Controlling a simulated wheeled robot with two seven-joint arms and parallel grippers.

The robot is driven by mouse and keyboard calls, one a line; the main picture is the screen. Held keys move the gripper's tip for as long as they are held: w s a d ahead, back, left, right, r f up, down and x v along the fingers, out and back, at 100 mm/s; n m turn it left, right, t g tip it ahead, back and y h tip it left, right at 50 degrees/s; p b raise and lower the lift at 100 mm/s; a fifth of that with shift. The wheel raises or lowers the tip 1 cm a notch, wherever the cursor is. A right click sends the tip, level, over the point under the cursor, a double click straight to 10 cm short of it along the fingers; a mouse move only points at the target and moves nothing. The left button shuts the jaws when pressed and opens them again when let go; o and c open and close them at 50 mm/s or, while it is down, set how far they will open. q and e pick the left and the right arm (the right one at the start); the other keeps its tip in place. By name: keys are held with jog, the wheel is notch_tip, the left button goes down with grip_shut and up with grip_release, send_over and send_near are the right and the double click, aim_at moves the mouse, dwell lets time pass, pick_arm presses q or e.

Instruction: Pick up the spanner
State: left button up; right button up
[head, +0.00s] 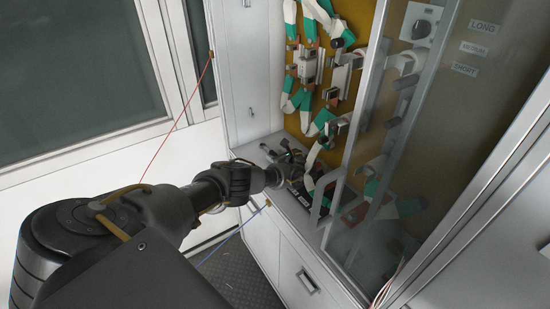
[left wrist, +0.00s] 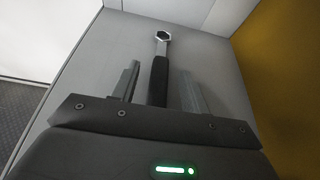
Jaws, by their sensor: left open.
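The spanner (left wrist: 158,80) lies on the grey cabinet shelf in the left wrist view. It has a black handle and a silver ring-shaped head that points away from me. My left gripper (left wrist: 159,69) is open, with one finger on each side of the handle and a visible gap on both sides. The near end of the handle is hidden behind the gripper body. In the head view my left gripper (head: 289,170) reaches over the shelf inside the cabinet, and the spanner is hard to make out there. My right gripper is not in view.
The grey shelf (left wrist: 88,75) is clear around the spanner, with a pale wall behind and an ochre panel at right. In the head view, fuse hardware with green-and-white cables (head: 302,90) hangs above, and a glass door (head: 430,130) stands to the right.

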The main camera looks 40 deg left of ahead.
pick_arm(q)
grip_shut()
jog(key=shift+r, duration=0.2)
jog(key=shift+s+a+r, duration=0.1)
jog(key=shift+r, duration=0.1)
notch_tip(320, 180, up, 10)
jog(key=b, duration=0.2)
jog(key=s+a+b, duration=0.1)
jog(key=s+a, duration=0.1)
jog(key=s, duration=0.7)
jog(key=s+a+b, duration=0.2)
jog(key=s+a, duration=0.1)
jog(key=s, duration=0.7)
jog(key=shift+a+r, duration=0.3)
jog(key=shift+r, duration=0.1)
